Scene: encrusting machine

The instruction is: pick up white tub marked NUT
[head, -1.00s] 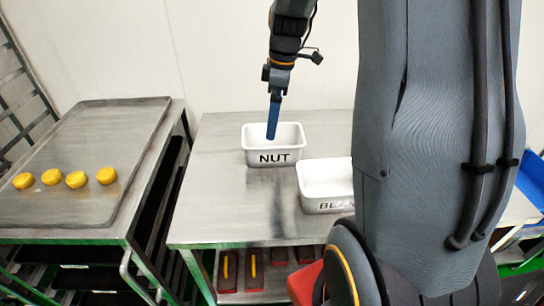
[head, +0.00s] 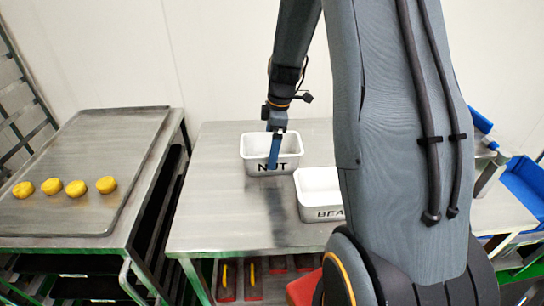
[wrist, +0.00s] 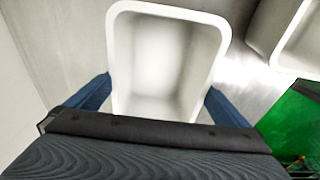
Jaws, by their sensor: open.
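The white tub marked NUT (head: 256,145) stands upright and looks empty on the steel table. In the wrist view the white tub (wrist: 160,60) fills the middle, with its open top facing me. My gripper (head: 274,152) is open at the tub; one blue finger overlaps the NUT lettering on its front side. In the wrist view my gripper (wrist: 158,86) has one blue finger on each side of the tub, which lies between them. Whether either finger touches the wall I cannot tell. The second finger is hidden in the head view.
A second white tub (head: 318,182), lettered BEA..., stands close to the front right, partly hidden by my arm. The steel table (head: 215,215) is clear to the left. A tray (head: 90,145) with several yellow dough pieces lies on the left rack. Blue bins (head: 525,180) are at right.

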